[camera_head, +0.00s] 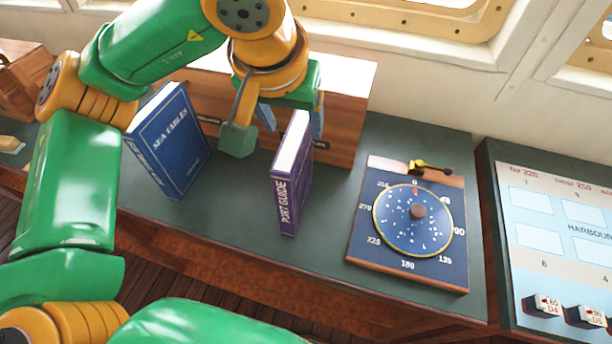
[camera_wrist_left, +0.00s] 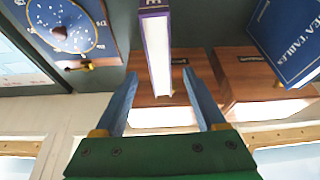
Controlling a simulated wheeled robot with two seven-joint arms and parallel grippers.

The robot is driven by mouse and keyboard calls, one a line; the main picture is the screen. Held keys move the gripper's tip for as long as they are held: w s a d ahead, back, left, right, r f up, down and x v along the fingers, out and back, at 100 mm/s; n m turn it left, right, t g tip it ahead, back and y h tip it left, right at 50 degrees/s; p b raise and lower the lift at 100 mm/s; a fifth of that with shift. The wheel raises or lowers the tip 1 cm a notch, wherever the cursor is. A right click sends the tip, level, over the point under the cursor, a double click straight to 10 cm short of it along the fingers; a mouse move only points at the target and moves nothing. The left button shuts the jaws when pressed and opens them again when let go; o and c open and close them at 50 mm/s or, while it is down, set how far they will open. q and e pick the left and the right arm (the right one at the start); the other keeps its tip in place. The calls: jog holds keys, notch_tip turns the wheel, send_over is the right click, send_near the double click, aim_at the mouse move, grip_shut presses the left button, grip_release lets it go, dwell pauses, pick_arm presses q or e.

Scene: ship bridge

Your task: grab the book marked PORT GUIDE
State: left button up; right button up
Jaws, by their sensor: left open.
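The purple PORT GUIDE book (camera_head: 287,200) stands upright on the dark green desk top, spine toward the front, with its white page edges on top. In the left wrist view the same book (camera_wrist_left: 157,50) shows its page edges running between the two fingers. My left gripper (camera_head: 291,116) is open at the book's far upper end, one blue finger on each side in the picture. The wrist view shows gaps between the fingers (camera_wrist_left: 160,90) and the book. Whether they are level with it in depth is hard to tell. My right gripper is not in view.
A blue SEA TABLES book (camera_head: 170,140) stands to the left. A blue dial board (camera_head: 365,235) lies to the right, then a harbour panel (camera_head: 545,185). Bare desk top lies between the books.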

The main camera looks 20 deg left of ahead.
aim_at(296, 138)
pick_arm(q)
notch_tip(296, 138, down, 3)
jog(key=shift+w+d+r+b, duration=0.15)
jog(key=shift+r+b, duration=0.05)
jog(key=shift+b, duration=0.25)
jog(key=shift+w+f, duration=0.15)
jog(key=shift+f, duration=0.1)
jog(key=p+x, duration=0.2)
jog(key=x, duration=0.3)
jog(key=shift+s+a+f+p, duration=0.25)
jog(key=shift+s+f+p, duration=0.05)
jog(key=shift+p, duration=0.1)
jog(key=shift+w+d+f, duration=0.1)
jog(key=shift+w+f, duration=0.1)
jog(key=shift+f, duration=0.2)
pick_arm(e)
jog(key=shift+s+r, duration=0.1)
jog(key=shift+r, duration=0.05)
pick_arm(q)
jog(key=shift+f+b, duration=0.25)
jog(key=shift+b, duration=0.35)
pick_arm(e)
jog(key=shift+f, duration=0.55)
pick_arm(q)
jog(key=shift+c, duration=0.2)
grip_shut()
